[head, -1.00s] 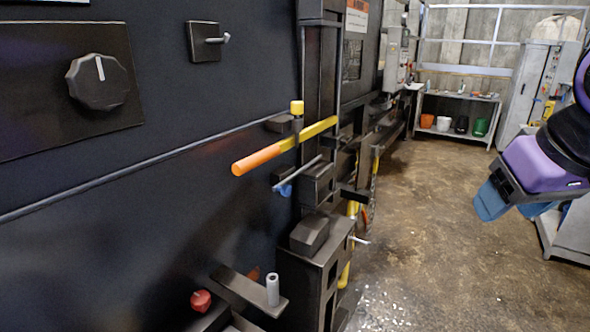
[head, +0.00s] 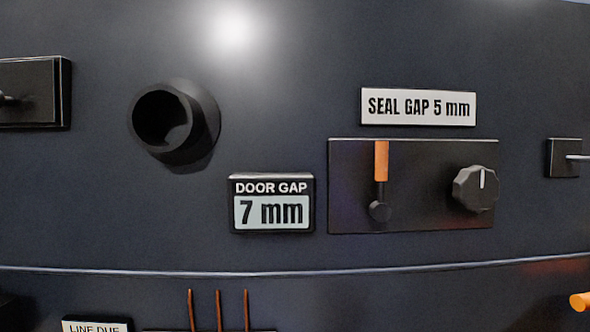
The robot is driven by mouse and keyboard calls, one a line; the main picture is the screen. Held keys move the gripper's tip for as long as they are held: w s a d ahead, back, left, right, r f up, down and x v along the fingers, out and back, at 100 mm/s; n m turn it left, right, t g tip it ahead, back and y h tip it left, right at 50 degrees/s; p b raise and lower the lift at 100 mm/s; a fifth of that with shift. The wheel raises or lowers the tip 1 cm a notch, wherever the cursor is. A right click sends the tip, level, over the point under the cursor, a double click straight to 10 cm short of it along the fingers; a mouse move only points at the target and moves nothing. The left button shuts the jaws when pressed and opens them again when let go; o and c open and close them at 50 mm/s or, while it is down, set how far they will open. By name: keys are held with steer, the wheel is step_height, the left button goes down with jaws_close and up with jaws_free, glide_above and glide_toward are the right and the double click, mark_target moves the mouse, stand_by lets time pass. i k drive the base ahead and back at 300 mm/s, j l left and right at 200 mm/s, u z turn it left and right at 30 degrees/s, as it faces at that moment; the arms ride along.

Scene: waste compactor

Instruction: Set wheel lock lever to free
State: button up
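A small lever with an orange handle (head: 381,161) stands upright on a dark panel (head: 425,215), its round pivot at the bottom. A black knob (head: 475,188) with a white mark pointing up sits to its right on the same panel. No label naming the wheel lock shows, so I cannot tell for certain that this is its lever. The orange end of another handle (head: 581,302) shows at the lower right edge. My gripper is not in view.
A "SEAL GAP 5 mm" plate (head: 418,107) is above the panel, and a "DOOR GAP 7 mm" display (head: 271,204) is to its left. A black hollow socket (head: 172,122) sticks out further left. Thin reddish rods (head: 218,310) stand at the bottom.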

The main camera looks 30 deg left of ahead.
mark_target(381, 211)
steer(key=u, duration=1.15)
